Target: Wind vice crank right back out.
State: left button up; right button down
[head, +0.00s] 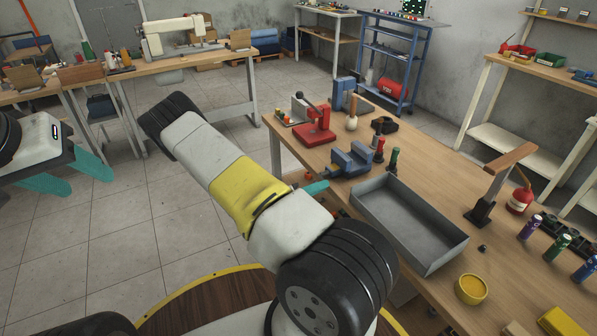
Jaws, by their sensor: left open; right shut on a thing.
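The blue vice (352,160) is mounted at the left edge of the wooden workbench (420,165). My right gripper (316,187) is at the vice's front left side, with a teal finger showing beside it. It is shut on the vice crank, which is mostly hidden behind the gripper and my arm, so its exact angle cannot be told. My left gripper (88,184) is open and empty over the tiled floor at the far left, well away from the vice.
A grey metal tray (376,233) lies right in front of the vice. A red press (316,128), green and red bottles (393,159) and a blue device (344,92) stand close by. A wooden-topped stand (484,205) is further right. Floor around my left gripper is free.

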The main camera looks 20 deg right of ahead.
jog(key=shift+w+r, duration=0.1)
jog(key=shift+r, duration=0.15)
jog(key=c, duration=1.4)
grip_release()
jog(key=shift+f, duration=0.1)
jog(key=a, duration=0.7)
jog(key=shift+s+a, duration=0.3)
jog(key=shift+a, duration=0.1)
